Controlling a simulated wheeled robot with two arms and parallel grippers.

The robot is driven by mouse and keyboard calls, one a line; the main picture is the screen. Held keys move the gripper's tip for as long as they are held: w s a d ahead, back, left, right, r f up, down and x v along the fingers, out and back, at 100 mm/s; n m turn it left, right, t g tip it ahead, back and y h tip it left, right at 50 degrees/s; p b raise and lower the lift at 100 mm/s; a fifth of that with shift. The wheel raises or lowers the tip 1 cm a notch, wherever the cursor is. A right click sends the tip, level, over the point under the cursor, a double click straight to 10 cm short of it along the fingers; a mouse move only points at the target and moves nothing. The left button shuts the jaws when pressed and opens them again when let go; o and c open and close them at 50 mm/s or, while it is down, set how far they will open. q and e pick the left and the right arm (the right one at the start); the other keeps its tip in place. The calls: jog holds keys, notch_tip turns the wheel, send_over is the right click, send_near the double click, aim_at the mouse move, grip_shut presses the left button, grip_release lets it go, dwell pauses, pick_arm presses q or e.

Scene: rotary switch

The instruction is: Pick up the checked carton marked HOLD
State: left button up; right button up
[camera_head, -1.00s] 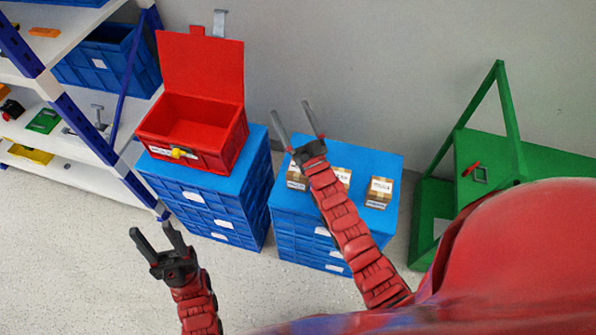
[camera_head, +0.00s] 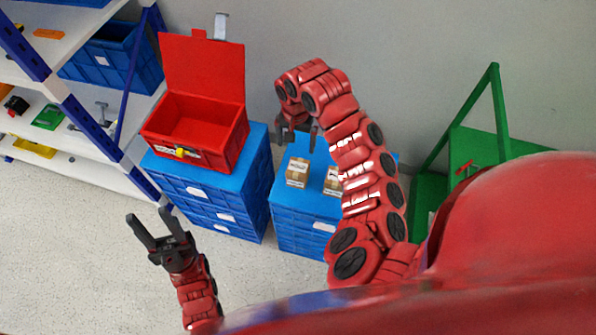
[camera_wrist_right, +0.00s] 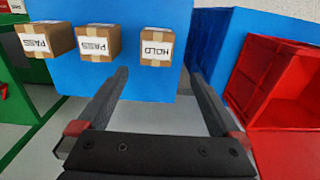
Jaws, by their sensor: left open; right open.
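The carton marked HOLD (camera_wrist_right: 157,47) is a brown box with a white label. In the right wrist view it sits on a blue surface, at the right end of a row of three cartons, nearest the red box. It appears to be the left carton (camera_head: 297,172) in the head view. Two cartons marked PASS (camera_wrist_right: 98,42) (camera_wrist_right: 45,38) stand beside it. My right gripper (camera_head: 296,146) is open and empty, pointing down behind the HOLD carton, with the carton ahead between its fingers in the wrist view. My left gripper (camera_head: 147,214) is open and empty, away from the cartons.
The cartons stand on a stack of blue crates (camera_head: 290,225). An open red box (camera_head: 192,128) stands on another blue stack (camera_head: 215,195) to the left. A shelf is at far left, a green frame (camera_head: 497,105) at right. My right arm covers part of the carton stack.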

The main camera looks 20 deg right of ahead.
aim_at(297, 167)
notch_tip(297, 167, down, 8)
jog(key=b, duration=0.3)
jog(key=shift+s+f+b, duration=0.15)
jog(key=shift+f+b, duration=0.05)
jog(key=shift+b, duration=0.2)
notch_tip(297, 167, down, 2)
jog(key=shift+f, duration=0.75)
jog(key=shift+d+f+p, duration=0.1)
jog(key=shift+f+p, duration=0.4)
jog(key=shift+f, duration=0.1)
jog(key=shift+d+f+p, duration=0.1)
jog(key=shift+f+p, duration=0.2)
jog(key=shift+f, duration=1.75)
jog(key=c, duration=1.4)
jog(key=shift+r, duration=0.2)
